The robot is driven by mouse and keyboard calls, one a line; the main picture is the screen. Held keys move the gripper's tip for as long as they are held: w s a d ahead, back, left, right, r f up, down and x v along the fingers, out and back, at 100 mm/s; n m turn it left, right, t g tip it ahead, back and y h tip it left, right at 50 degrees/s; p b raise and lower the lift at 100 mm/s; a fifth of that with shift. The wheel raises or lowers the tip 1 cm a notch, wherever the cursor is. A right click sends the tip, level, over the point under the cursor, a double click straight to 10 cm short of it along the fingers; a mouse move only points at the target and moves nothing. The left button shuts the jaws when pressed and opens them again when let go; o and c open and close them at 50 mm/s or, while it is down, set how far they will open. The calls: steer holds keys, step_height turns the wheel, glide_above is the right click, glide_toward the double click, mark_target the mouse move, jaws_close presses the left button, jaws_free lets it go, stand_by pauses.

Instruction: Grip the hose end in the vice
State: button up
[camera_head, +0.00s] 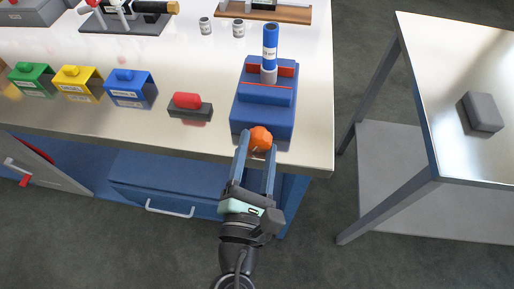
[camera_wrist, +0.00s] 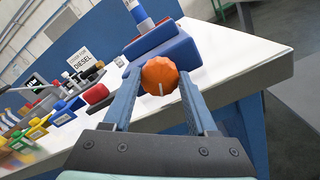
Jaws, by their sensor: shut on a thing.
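The blue vice (camera_head: 262,117) with red jaw faces stands at the right front of the steel bench; its body also shows in the wrist view (camera_wrist: 172,48). The hose end (camera_head: 269,45), a blue cylinder with a white label band and grey lower part, stands upright at the vice's jaws; its lower part shows in the wrist view (camera_wrist: 139,13). I cannot tell whether the jaws press on it. The orange knob (camera_head: 261,136) is on the vice's near side. My gripper (camera_head: 258,143) is shut on this knob, with one finger on each side; the knob fills the finger gap in the wrist view (camera_wrist: 159,77).
A red block on a dark base (camera_head: 187,104) lies left of the vice. Green (camera_head: 31,78), yellow (camera_head: 78,82) and blue (camera_head: 130,87) holders stand farther left. Two small cans (camera_head: 238,28) stand behind. A side table (camera_head: 455,60) with a grey block (camera_head: 482,111) is at right.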

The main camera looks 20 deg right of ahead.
steer(key=o, duration=1.4)
steer(key=shift+n, duration=0.3)
